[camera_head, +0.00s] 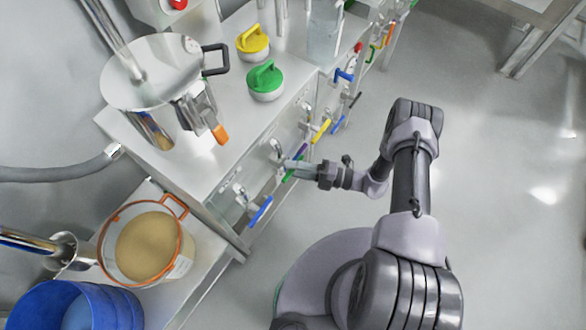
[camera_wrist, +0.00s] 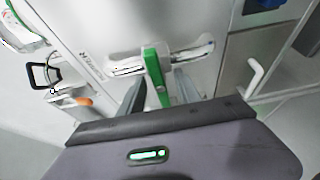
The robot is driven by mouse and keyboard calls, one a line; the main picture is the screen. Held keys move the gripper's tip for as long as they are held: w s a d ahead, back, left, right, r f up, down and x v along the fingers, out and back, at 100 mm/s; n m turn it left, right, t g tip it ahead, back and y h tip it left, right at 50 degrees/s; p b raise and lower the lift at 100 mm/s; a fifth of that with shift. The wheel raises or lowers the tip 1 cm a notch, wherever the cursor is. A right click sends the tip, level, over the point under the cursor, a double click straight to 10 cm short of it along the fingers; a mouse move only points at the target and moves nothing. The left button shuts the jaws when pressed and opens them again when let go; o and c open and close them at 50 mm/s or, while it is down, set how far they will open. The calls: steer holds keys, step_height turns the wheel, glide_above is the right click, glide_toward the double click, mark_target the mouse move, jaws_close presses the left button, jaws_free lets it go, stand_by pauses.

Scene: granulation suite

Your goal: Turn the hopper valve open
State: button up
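A green lever handle (camera_head: 290,173) is on the front panel of the steel cabinet. In the wrist view the green lever (camera_wrist: 154,70) stands out from a pale bracket. My gripper (camera_head: 303,168) is at this lever, with its fingers (camera_wrist: 160,92) on either side of it. The fingers look apart; whether they touch the lever is hidden. A steel hopper-like vessel (camera_head: 150,85) stands on the cabinet top, with an orange-tipped lever (camera_head: 220,134) at its side. It also shows in the wrist view (camera_wrist: 83,101). I cannot tell which lever is the hopper valve.
A blue lever (camera_head: 260,212), a purple lever (camera_head: 301,149) and a yellow lever (camera_head: 321,131) flank the green one closely. An orange-rimmed powder container (camera_head: 186,252) is lower left. Open floor lies right.

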steer(key=shift+a, duration=0.3)
steer(key=shift+c, duration=0.2)
jaws_close()
